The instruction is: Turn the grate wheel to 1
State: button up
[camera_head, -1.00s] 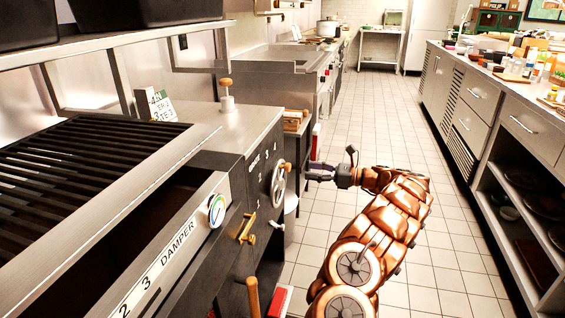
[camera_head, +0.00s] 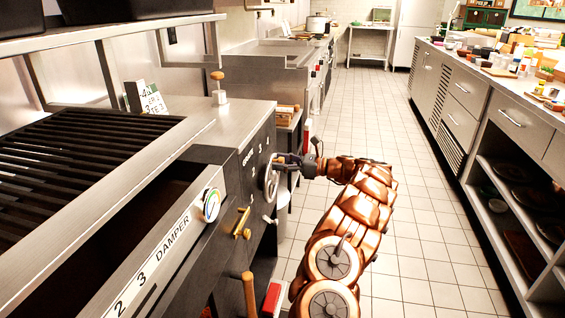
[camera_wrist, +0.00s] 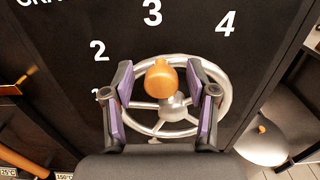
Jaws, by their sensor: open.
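The grate wheel (camera_wrist: 172,137) is a silver spoked handwheel with an orange-brown knob (camera_wrist: 161,80) on the dark front panel of the grill. Around it the panel carries the white numbers 2, 3 and 4; a further mark at the left is mostly hidden by a finger. The knob stands at the top of the wheel, under the 3. My gripper (camera_wrist: 163,92) is open, its purple-padded fingers on either side of the knob with gaps between. In the head view my gripper (camera_head: 284,161) reaches the wheel (camera_head: 270,180) from the right and partly covers it.
The grill grate (camera_head: 70,160) and the damper dial (camera_head: 211,205) are at the left. The tiled aisle (camera_head: 400,190) is clear, with a counter (camera_head: 455,100) on the right.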

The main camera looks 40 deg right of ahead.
grip_shut()
dwell(0.3)
dwell(0.3)
